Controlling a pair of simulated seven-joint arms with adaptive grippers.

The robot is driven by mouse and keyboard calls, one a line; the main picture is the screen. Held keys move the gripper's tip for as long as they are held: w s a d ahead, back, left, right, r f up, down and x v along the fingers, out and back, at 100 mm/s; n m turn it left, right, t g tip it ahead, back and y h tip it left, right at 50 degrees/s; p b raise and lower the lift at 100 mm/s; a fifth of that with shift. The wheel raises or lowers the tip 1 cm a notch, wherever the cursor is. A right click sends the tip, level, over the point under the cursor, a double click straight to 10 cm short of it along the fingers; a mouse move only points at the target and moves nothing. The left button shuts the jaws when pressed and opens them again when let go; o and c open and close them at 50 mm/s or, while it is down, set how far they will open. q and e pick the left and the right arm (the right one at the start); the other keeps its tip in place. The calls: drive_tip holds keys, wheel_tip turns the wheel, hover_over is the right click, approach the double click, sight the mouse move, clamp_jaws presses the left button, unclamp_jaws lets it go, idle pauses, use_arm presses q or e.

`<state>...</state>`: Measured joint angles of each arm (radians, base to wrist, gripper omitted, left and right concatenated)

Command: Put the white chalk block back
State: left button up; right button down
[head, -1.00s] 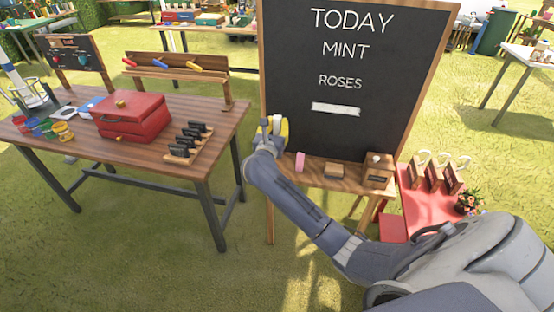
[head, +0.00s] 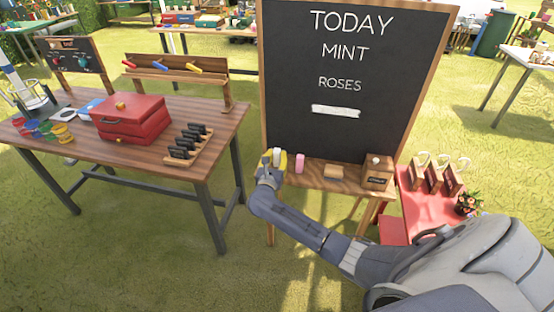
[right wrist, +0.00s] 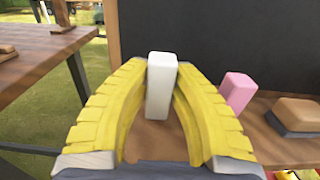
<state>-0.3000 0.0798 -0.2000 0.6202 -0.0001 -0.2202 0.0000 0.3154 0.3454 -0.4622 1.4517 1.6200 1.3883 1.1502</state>
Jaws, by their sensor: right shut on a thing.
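The white chalk block (right wrist: 161,90) stands upright between the yellow fingers of my right gripper (right wrist: 161,70) in the right wrist view. The fingers are shut on it. In the head view my right gripper (head: 273,160) is at the left end of the wooden ledge (head: 325,180) under the blackboard (head: 345,80), with the white chalk block (head: 277,153) showing at its tip. I cannot tell whether the block's base touches the ledge. The pink chalk block (head: 300,162) stands on the ledge just right of the gripper. My left gripper is not in view.
A wooden-backed eraser (head: 334,171) and a wooden box (head: 378,172) sit further right on the ledge. A red stand (head: 425,205) with plaques is at the right. A wooden table (head: 150,150) with a red case (head: 130,118) stands at the left. Grass lies between.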

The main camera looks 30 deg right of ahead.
drive_tip(key=shift+f, duration=0.6)
drive_tip(key=shift+f, duration=0.15)
drive_tip(key=c, duration=1.2)
unclamp_jaws()
drive_tip(key=shift+c, duration=0.2)
